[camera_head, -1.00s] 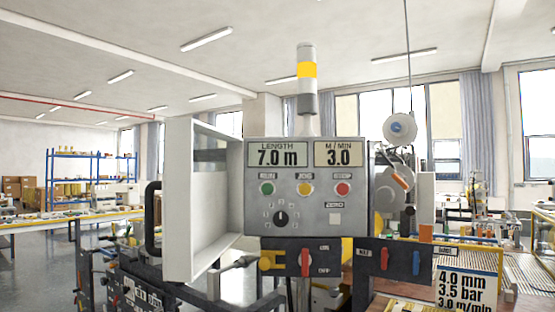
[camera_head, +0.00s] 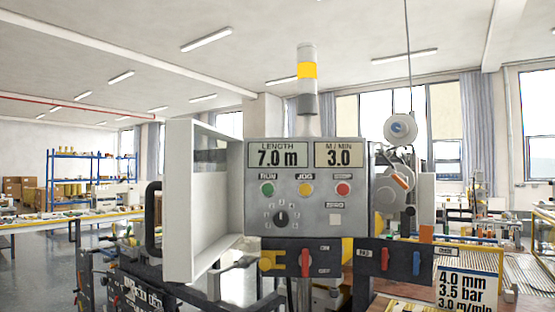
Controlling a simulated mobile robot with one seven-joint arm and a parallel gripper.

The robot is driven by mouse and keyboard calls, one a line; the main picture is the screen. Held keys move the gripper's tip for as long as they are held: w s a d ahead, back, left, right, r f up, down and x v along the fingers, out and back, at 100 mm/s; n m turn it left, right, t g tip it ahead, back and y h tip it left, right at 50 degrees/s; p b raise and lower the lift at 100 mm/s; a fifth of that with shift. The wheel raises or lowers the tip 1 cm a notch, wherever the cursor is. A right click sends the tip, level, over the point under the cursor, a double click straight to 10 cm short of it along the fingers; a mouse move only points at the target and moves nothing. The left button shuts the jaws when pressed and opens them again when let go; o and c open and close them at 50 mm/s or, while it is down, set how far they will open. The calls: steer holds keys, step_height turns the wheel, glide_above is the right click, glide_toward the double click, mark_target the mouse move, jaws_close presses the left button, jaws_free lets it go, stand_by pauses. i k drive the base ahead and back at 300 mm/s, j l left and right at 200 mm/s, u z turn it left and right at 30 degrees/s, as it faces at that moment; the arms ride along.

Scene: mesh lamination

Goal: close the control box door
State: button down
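The control box (camera_head: 310,215) stands in the middle of the camera_head view. Its grey front carries two displays, three coloured buttons and a dial. The control box door (camera_head: 208,205) stands wide open on the left of the box, as a white, shallow, framed panel with its hollow inside facing right. A black bar handle (camera_head: 152,220) is on the door's outer left side. I cannot make out my gripper anywhere in this view. Nothing is seen touching the door or its handle.
A signal tower (camera_head: 307,75) rises above the box. Red and yellow levers, such as the red lever (camera_head: 305,262), sit below it. Dark machine parts crowd the lower left under the door. A blue shelf (camera_head: 95,178) and a long bench stand far behind at left.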

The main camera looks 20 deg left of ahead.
mark_target(203, 217)
steer(key=i+j, duration=0.1)
steer(key=j, duration=0.5)
steer(key=i+j, duration=0.1)
steer(key=j, duration=0.5)
steer(key=i+j+z, duration=0.1)
steer(key=j, duration=0.5)
